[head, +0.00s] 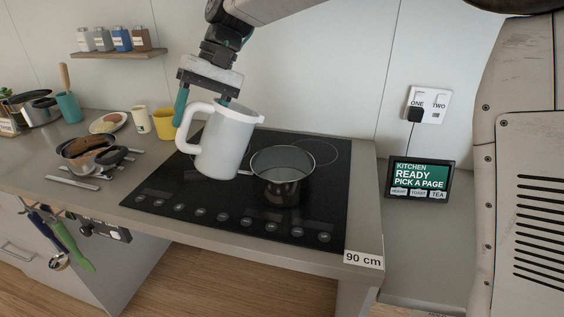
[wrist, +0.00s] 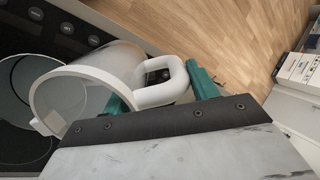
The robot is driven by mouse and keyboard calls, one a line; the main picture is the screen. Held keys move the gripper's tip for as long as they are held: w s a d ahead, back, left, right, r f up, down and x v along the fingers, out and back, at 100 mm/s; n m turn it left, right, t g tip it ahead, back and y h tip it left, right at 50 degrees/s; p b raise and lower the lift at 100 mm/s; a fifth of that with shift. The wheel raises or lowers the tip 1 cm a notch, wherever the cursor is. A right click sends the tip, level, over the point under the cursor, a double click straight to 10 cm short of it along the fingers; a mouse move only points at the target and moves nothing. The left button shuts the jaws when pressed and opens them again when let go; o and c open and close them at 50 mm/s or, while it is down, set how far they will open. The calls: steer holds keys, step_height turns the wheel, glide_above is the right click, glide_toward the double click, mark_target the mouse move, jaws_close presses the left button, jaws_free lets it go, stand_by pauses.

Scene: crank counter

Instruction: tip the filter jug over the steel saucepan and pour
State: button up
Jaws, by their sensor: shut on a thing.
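The white filter jug (head: 222,148) hangs over the hob just left of the steel saucepan (head: 278,185), its spout side toward the pan. It leans slightly to the right. My gripper (head: 203,108) is shut on the jug's handle from above, with teal fingers on either side. In the wrist view, the handle (wrist: 165,88) lies between the fingers and the jug's open rim (wrist: 62,78) faces the camera. The saucepan stands upright on the hob; its inside looks dark and I cannot tell what it holds. No stream shows between jug and pan.
The black hob (head: 160,205) has free room in front of the pan. A kitchen screen (head: 420,178) stands to the right.

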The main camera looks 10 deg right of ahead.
steer(key=h, duration=0.1)
steer(key=r+t+h, duration=0.1)
steer(key=h, duration=0.1)
steer(key=shift+a+r, duration=0.2)
steer(key=shift+a, duration=0.05)
steer(key=shift+d, duration=0.1)
steer(key=shift+r, duration=0.1)
steer(key=shift+r, duration=1.4)
